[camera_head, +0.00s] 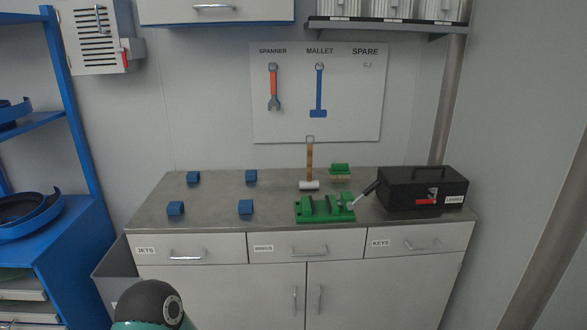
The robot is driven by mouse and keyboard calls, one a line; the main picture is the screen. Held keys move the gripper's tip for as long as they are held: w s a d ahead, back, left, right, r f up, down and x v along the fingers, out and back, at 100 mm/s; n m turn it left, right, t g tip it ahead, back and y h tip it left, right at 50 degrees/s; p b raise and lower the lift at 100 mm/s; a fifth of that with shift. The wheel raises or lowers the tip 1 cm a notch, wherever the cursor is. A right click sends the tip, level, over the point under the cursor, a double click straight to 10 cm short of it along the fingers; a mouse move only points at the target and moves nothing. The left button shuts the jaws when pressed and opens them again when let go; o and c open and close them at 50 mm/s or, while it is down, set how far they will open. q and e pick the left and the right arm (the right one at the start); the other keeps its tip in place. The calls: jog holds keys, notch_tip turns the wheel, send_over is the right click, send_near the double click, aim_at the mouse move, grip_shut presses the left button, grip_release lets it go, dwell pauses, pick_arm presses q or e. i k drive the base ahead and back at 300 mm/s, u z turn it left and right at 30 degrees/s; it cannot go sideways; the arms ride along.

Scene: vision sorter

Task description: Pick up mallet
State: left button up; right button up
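The mallet (309,165) has a wooden handle and a pale head. It stands head-down near the back of the grey worktop (220,196), with a wire loop at the top of its handle. Its head rests just behind the green vise (325,208). No gripper shows in the head view. Only a dark, rounded part with a teal edge, at the bottom left, looks like part of my own arm.
Several blue blocks (246,207) sit on the worktop's left half. A green brush-like item (340,172) is right of the mallet. A black toolbox (423,189) stands at the right. A tool board (350,120) hangs behind. Bare worktop lies between the blocks.

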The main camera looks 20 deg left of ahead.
aim_at(309, 185)
jog(key=u, duration=0.35)
jog(key=i, duration=0.9)
jog(key=u, duration=0.65)
jog(key=k, duration=0.8)
jog(key=u, duration=0.25)
jog(key=i, duration=0.7)
jog(key=z, duration=0.05)
